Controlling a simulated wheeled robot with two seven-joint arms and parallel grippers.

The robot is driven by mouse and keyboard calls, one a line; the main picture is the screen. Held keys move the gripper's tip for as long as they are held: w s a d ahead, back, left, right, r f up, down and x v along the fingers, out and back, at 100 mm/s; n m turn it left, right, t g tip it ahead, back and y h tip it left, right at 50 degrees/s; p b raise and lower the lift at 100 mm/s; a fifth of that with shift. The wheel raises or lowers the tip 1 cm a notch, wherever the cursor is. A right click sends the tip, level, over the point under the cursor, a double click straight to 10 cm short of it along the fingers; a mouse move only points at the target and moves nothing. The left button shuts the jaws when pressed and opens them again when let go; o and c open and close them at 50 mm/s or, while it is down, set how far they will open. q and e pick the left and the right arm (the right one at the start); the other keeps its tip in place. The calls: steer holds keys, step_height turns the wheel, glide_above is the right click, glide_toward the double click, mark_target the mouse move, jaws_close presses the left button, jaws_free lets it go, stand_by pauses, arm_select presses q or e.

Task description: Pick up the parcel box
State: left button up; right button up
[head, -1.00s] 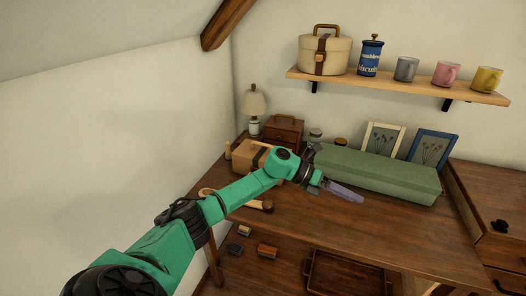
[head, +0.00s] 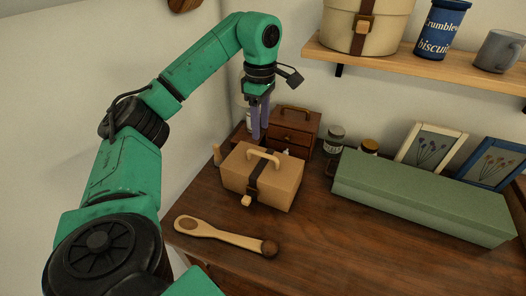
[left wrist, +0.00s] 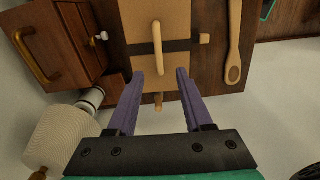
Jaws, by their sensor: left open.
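The parcel box (head: 277,189) is a tan box with a dark strap, a front clasp and a pale handle on its lid. It stands upright on the wooden table in the head view. My left gripper (head: 260,136) points down above the back of the box, open and empty. In the left wrist view the box (left wrist: 172,17) lies ahead of the fingers, its handle (left wrist: 157,48) showing between the two purple fingers (left wrist: 160,73). The fingers seem apart from the handle. My right gripper is out of view.
A small wooden drawer chest (head: 293,128) stands just behind the box. A long green case (head: 420,195) and jars (head: 334,141) are to the right.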

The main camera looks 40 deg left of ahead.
mark_target(262, 153)
arm_select(q)
steer(key=f, duration=0.5)
steer(key=f+b, duration=0.1)
steer(key=f, duration=0.5)
steer(key=shift+w+d, duration=0.15)
steer(key=shift+d, duration=0.05)
jaws_close()
stand_by(0.7)
